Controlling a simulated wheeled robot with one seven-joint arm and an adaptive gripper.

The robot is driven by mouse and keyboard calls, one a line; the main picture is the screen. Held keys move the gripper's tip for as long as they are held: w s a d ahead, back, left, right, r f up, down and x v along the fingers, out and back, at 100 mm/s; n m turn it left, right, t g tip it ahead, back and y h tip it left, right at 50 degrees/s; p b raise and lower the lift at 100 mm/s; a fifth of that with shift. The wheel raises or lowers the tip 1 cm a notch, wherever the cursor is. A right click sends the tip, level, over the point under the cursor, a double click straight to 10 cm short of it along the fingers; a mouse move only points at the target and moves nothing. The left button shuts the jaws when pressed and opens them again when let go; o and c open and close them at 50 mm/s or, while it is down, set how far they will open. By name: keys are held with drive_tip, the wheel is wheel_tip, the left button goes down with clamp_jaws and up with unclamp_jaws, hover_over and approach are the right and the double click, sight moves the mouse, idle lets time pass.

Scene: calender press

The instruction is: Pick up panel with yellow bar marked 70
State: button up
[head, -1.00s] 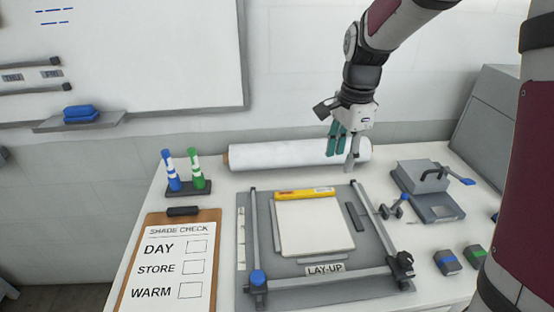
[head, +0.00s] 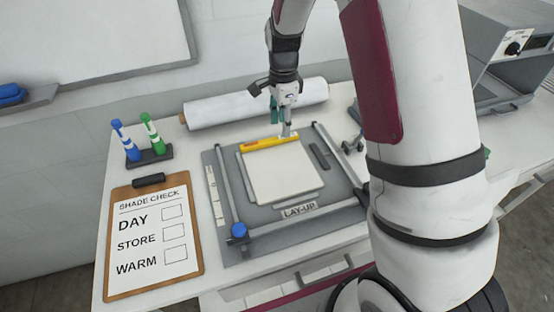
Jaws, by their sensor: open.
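A cream square panel (head: 283,173) with a yellow bar (head: 265,144) along its far edge lies flat on the grey lay-up board (head: 225,249). The mark on the bar is too small to read. My gripper (head: 281,129) is at the bar's far edge, right of its middle, with its fingers pointing down. It is open and holds nothing that I can see. Whether a finger touches the bar or panel cannot be told from this view.
Rails and a blue knob (head: 239,231) frame the board. A white roll (head: 220,108) lies behind it. A marker stand (head: 150,158) and a shade-check clipboard (head: 152,240) are on the left. My arm hides the table's right part.

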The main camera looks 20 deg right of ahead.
sight(281, 137)
drive_tip(key=shift+w+f+p, duration=0.15)
drive_tip(key=shift+f+p, duration=0.15)
drive_tip(key=shift+f, duration=0.95)
drive_tip(key=shift+w+f+p, duration=0.1)
drive_tip(key=shift+f+p, duration=0.15)
drive_tip(key=shift+f, duration=1)
clamp_jaws()
